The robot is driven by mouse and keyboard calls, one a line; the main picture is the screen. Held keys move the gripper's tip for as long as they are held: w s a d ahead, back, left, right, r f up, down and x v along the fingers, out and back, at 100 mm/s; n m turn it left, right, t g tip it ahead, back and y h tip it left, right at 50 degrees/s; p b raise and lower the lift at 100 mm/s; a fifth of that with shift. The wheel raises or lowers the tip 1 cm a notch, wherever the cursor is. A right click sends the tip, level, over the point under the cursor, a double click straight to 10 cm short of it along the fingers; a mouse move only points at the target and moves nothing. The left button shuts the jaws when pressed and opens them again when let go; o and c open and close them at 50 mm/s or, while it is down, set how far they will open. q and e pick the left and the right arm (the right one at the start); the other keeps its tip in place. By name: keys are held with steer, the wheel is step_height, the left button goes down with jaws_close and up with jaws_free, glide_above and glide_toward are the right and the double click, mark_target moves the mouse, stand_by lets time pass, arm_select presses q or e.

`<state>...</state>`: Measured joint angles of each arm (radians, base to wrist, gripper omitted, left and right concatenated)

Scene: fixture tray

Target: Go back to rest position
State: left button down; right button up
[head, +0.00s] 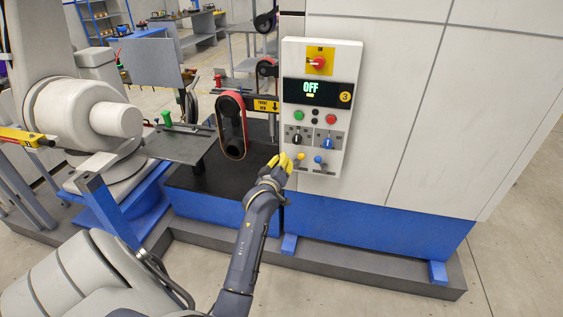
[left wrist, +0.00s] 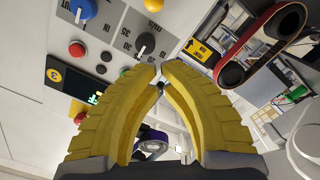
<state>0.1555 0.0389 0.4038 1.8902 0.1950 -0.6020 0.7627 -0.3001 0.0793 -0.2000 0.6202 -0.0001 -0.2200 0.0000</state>
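My left gripper (head: 285,161) has yellow fingers and is held beside the lower left edge of the control panel (head: 292,95). In the left wrist view the two finger pads of my left gripper (left wrist: 160,70) meet at the tips, with nothing seen between them; they are shut. The panel fills the left of that view, with a black selector knob (left wrist: 145,43) beyond the fingertips. I cannot tell from the views whether the fingers touch the panel. My right gripper is in neither view.
A red-rimmed belt unit (head: 232,125) stands left of the gripper. A grey plate (head: 165,147) lies farther left. Open floor (head: 520,270) shows at right.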

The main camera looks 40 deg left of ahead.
arm_select(q)
steer(key=shift+s+d, duration=0.15)
steer(key=shift+s, duration=0.2)
stand_by(0.4)
